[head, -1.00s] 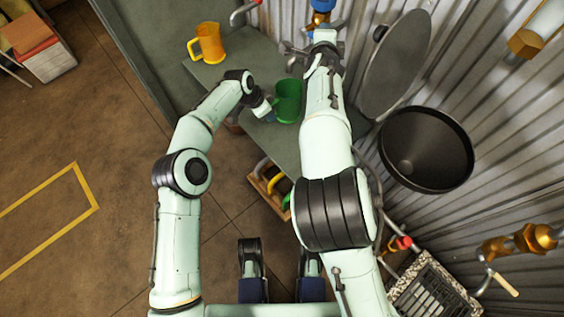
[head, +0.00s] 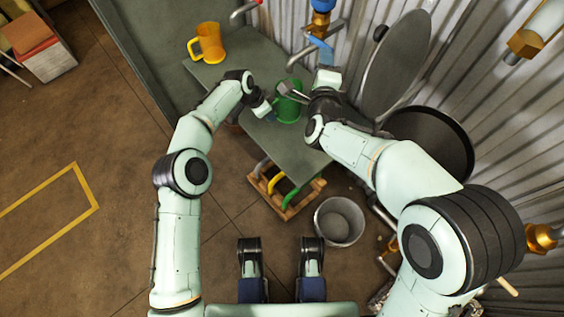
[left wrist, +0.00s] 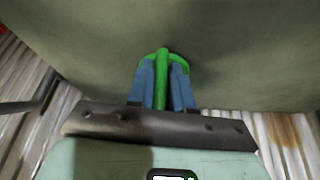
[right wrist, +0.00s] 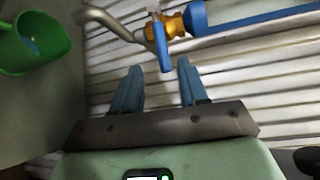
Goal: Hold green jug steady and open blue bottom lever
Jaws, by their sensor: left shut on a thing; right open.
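The green jug (head: 289,104) stands on the grey-green bench. My left gripper (left wrist: 162,75) is shut on its handle, which shows as a green strip between the blue fingers. The jug also shows at the left edge of the right wrist view (right wrist: 38,42). The blue bottom lever (right wrist: 163,48) hangs from a brass valve (right wrist: 168,25) on the wall; it also shows in the head view (head: 322,48). My right gripper (right wrist: 157,85) is open and empty. In its wrist view, the lever's lower end appears between and just beyond the fingertips; contact cannot be told.
A curved grey spout (right wrist: 105,22) extends left from the valve. A yellow jug (head: 208,43) stands on the bench's far left. A dark round bin (head: 440,140) and its raised lid (head: 393,70) are right of the bench. A grey bucket (head: 340,222) stands on the floor.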

